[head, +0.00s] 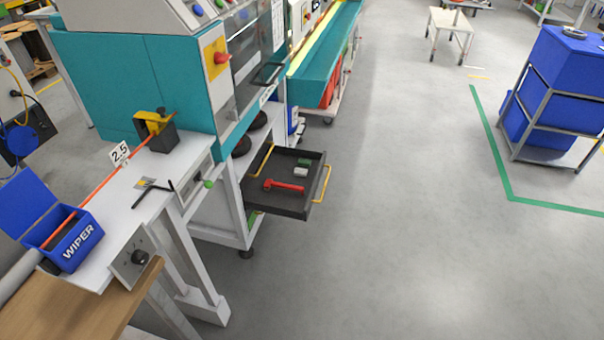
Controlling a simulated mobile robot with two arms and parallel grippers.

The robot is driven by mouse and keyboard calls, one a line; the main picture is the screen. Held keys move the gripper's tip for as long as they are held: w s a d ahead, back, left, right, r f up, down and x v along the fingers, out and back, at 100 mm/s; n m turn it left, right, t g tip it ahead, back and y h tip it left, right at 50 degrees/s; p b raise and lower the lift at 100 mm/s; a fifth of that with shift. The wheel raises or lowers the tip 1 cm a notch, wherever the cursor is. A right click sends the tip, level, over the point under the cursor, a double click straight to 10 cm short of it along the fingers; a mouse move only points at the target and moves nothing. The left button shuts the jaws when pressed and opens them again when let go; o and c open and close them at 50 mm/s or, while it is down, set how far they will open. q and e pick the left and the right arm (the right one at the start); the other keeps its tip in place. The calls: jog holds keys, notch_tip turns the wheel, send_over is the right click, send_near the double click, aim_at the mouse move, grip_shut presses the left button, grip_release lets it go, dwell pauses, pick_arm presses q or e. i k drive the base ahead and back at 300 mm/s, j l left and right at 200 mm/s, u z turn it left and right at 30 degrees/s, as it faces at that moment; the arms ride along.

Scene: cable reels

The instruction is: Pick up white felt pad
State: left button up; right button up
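A small whitish piece (300,171), probably the white felt pad, lies in the open dark drawer (285,207) under the teal machine. It lies right beside a small green piece (304,162); whether they touch is too small to tell. A red tool (284,186) lies in the same drawer, just to the front left of the whitish piece. Neither of my grippers shows in the head view.
The drawer sticks out to the right and has a yellow handle (321,184). A white bench (165,190) with a blue WIPER box (75,245) stands at the left. Open grey floor (420,220) lies right of the drawer. A blue crate rack (555,95) stands far right.

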aim_at(297, 171)
jog(key=u, duration=0.4)
jog(key=i+l+u, duration=0.5)
jog(key=l, duration=0.25)
jog(key=i+l+u, duration=0.25)
jog(key=l, duration=0.2)
jog(key=k+j, duration=0.05)
jog(key=k, duration=0.05)
